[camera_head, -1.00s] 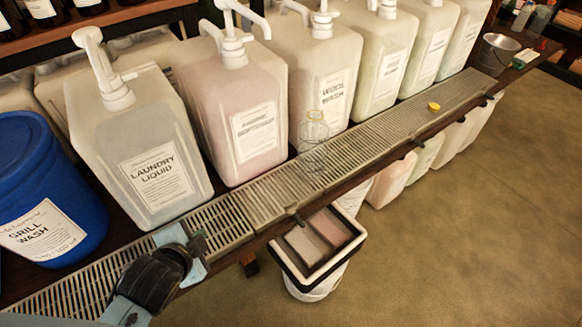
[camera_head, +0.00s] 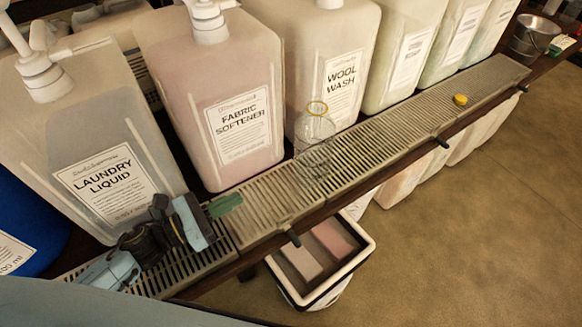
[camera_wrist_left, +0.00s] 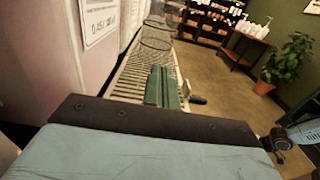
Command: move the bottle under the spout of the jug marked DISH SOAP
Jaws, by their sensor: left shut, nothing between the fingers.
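The clear bottle (camera_head: 314,160), with a yellowish ring at its neck, stands upright on the slatted drip tray (camera_head: 270,197) in front of the jugs marked FABRIC SOFTENER (camera_head: 215,100) and WOOL WASH (camera_head: 335,50). It also shows as a see-through outline in the left wrist view (camera_wrist_left: 155,45). My left gripper (camera_head: 226,205) is low over the tray, left of the bottle and apart from it. Its green fingertips are together and empty, as the left wrist view (camera_wrist_left: 162,88) shows. I cannot read DISH SOAP on any jug; the labels farther right are too small. My right gripper is not seen.
The LAUNDRY LIQUID jug (camera_head: 95,150) stands close behind my left gripper. A yellow cap (camera_head: 460,99) lies on the tray to the right, with clear slats between it and the bottle. A metal bucket (camera_head: 535,37) stands at the far end. A bin (camera_head: 320,255) is below.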

